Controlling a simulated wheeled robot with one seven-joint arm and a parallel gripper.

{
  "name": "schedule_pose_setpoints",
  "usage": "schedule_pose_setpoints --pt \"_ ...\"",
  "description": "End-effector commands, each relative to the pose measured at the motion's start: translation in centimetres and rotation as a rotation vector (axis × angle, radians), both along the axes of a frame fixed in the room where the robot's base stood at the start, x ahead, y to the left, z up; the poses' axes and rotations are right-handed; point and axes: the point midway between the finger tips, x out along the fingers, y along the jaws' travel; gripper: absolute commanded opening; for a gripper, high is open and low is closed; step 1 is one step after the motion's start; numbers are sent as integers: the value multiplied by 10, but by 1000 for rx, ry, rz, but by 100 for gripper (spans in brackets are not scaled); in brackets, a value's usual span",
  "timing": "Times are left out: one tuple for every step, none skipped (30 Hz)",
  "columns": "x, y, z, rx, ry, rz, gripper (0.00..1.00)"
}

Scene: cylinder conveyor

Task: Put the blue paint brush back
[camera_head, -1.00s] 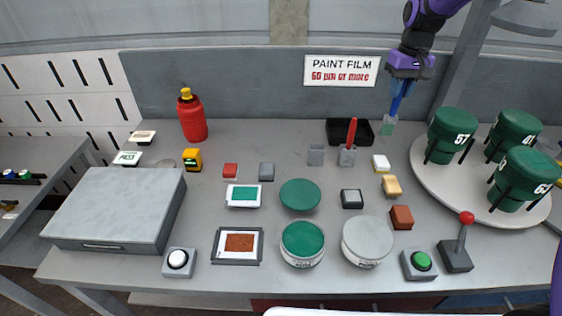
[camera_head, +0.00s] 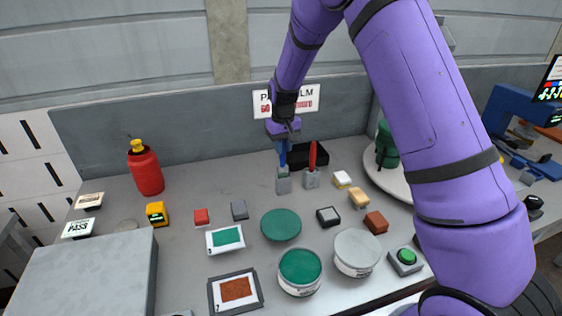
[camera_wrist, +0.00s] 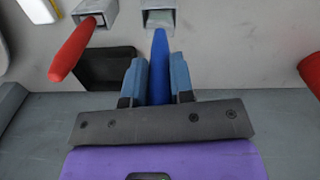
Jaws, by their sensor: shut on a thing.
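The blue paint brush (camera_wrist: 160,62) is upright, its blue handle between the two blue fingers of my gripper (camera_wrist: 159,82). In the head view my gripper (camera_head: 283,143) is shut on the top of the brush (camera_head: 283,158). The brush's pale green-grey lower end (camera_wrist: 159,18) is at the mouth of a small grey holder (camera_wrist: 157,4). This holder (camera_head: 284,187) stands on the table, left of another grey holder (camera_head: 312,182) with a red brush (camera_head: 312,155) in it. I cannot tell how deep the blue brush sits in its holder.
A black tray (camera_head: 318,156) is behind the holders. A green lid (camera_head: 281,225) and paint cans are in front. A red bottle (camera_head: 146,170) stands at left. The table between bottle and holder is clear.

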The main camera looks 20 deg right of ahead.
Motion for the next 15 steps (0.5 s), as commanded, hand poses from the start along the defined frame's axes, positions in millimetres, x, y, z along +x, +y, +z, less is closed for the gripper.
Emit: schedule_pose_setpoints --pt "0 0 -3 0 0 0 0" --pt "0 0 -5 0 -1 -1 0" --pt "0 0 -7 0 -1 -1 0" --pt "0 0 -9 0 0 -1 0" --pt "0 0 -11 1 0 -1 0" --pt "0 0 -15 1 1 -1 0" --pt "-1 0 -19 0 2 -1 0" --pt "-1 0 -24 0 2 -1 0" --pt "-1 0 -29 0 2 -1 0" --pt "-1 0 -33 0 2 0 0" --pt "-1 0 -37 0 2 0 0" --pt "0 0 -41 0 1 0 0" --pt "0 0 -42 0 1 0 0" --pt "0 0 -43 0 0 0 0" --pt "0 0 -43 0 -1 0 0"
